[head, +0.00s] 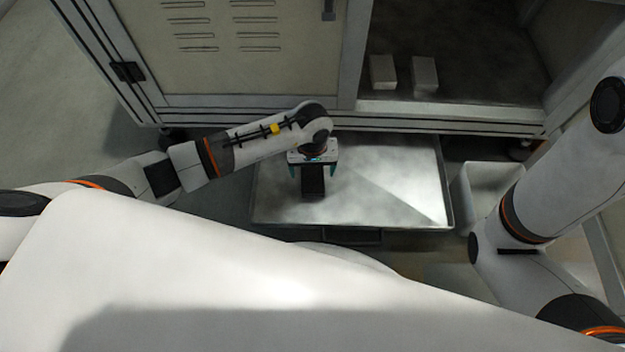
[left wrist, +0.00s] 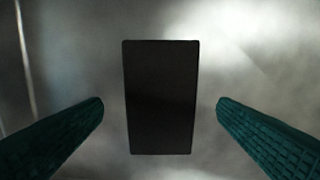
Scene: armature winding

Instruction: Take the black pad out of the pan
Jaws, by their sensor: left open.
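The black pad (head: 313,186) is a dark flat rectangle lying in the shallow metal pan (head: 390,190), left of the pan's middle. In the left wrist view the pad (left wrist: 161,97) stands upright in the picture between two teal fingers, with a gap on each side. My left gripper (head: 313,172) is open over the pad, one finger on either side of it; it also shows in the left wrist view (left wrist: 160,105). Part of the pad is hidden under the gripper in the head view. My right gripper is out of sight; only my right arm shows.
A grey cabinet (head: 230,60) with a vented door stands behind the pan. Two pale blocks (head: 383,72) (head: 425,75) sit in its open bay. A white bin (head: 490,182) stands to the right of the pan. The pan's right part is empty.

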